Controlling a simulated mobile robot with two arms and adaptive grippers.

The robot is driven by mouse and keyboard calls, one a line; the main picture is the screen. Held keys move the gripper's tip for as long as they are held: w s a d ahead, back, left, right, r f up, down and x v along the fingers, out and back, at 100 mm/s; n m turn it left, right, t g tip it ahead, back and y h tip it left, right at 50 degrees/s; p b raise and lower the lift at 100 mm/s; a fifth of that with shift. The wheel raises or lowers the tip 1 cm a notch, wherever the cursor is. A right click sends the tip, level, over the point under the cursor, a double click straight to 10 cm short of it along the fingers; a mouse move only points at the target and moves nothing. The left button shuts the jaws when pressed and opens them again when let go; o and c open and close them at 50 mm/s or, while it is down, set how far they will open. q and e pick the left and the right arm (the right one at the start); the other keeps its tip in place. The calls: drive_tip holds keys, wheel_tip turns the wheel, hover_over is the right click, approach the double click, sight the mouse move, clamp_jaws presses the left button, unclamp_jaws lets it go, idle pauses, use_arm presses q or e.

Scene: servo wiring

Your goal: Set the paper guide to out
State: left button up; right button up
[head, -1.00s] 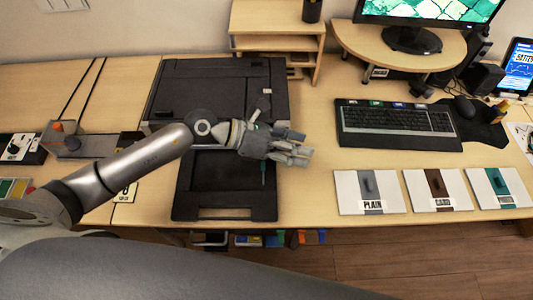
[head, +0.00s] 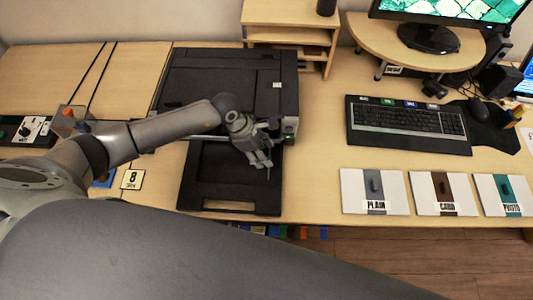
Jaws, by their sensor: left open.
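A black printer (head: 220,80) stands at the back of the desk, left of centre. Its flat black paper tray (head: 225,195) extends toward the front edge. My left gripper (head: 262,163) is open and points down over the right side of the tray, just in front of the printer. Its fingers hide part of the tray's right side. A thin line shows beside the fingertips, and I cannot tell whether it is the paper guide. I cannot tell whether the fingers touch anything. My right gripper is not in view.
Three paper packs, plain (head: 374,192), card (head: 442,193) and photo (head: 503,194), lie to the right. A keyboard (head: 409,125) lies behind them. A wooden shelf (head: 290,38) stands beside the printer. A plate marked 8 (head: 132,179) lies left of the tray.

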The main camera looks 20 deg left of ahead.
use_arm(q)
drive_tip(key=shift+x, duration=1.4)
clamp_jaws()
